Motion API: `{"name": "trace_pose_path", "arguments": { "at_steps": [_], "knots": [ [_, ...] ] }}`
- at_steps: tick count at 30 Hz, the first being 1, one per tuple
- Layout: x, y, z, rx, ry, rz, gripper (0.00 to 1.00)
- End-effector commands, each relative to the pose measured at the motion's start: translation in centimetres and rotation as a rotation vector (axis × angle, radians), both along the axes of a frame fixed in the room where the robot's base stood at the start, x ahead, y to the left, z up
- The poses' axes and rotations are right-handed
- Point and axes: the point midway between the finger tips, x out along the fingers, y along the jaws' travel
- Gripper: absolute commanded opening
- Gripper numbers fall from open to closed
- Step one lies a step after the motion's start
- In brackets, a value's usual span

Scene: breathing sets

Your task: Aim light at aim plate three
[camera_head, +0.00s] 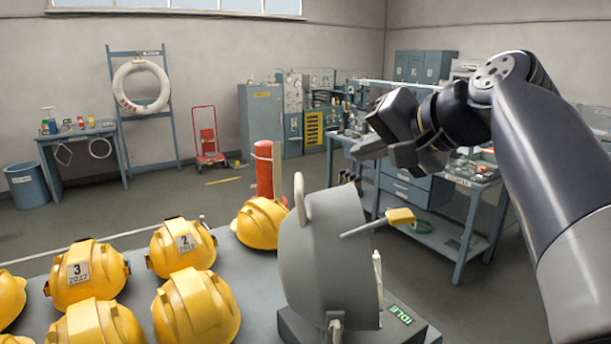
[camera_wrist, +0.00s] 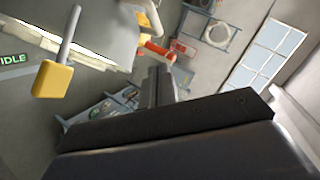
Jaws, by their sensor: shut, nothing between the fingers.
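A large grey drum-shaped lamp (camera_head: 318,250) stands at the front centre in the head view, on a dark base (camera_head: 300,328) with a green "IDLE" display (camera_head: 400,314). A rod with a yellow grip (camera_head: 400,216) sticks out from its right side. In the wrist view the yellow grip (camera_wrist: 52,80) is at the left, with the display beside it. My gripper (camera_head: 372,150) is up and to the right of the lamp, apart from the grip; its shut fingers (camera_wrist: 158,86) hold nothing.
Several yellow helmets (camera_head: 185,247) cover the grey table left of the lamp; one carries a label "3". A red cylinder (camera_head: 264,168) stands behind them. A workbench (camera_head: 455,205) with tools is behind the lamp at right. The air between my gripper and the yellow grip looks clear.

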Motion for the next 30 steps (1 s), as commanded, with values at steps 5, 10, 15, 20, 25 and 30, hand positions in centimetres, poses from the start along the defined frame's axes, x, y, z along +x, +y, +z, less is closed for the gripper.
{"name": "trace_pose_path", "arguments": {
  "at_steps": [5,10,15,20,25,30],
  "knots": [
    [2.3,2.2,-1.6,0.0,0.006,0.008,0.0],
    [4.9,4.2,-3.4,0.0,0.006,0.007,0.0],
    [5.7,6.1,-5.1,-0.001,0.003,0.007,0.0],
    [5.7,7.3,-6.3,-0.001,0.002,0.005,0.0],
    [5.7,7.8,-6.8,0.0,0.001,0.003,0.0],
    [5.7,7.8,-6.9,0.0,0.001,0.003,0.0]
  ]
}}
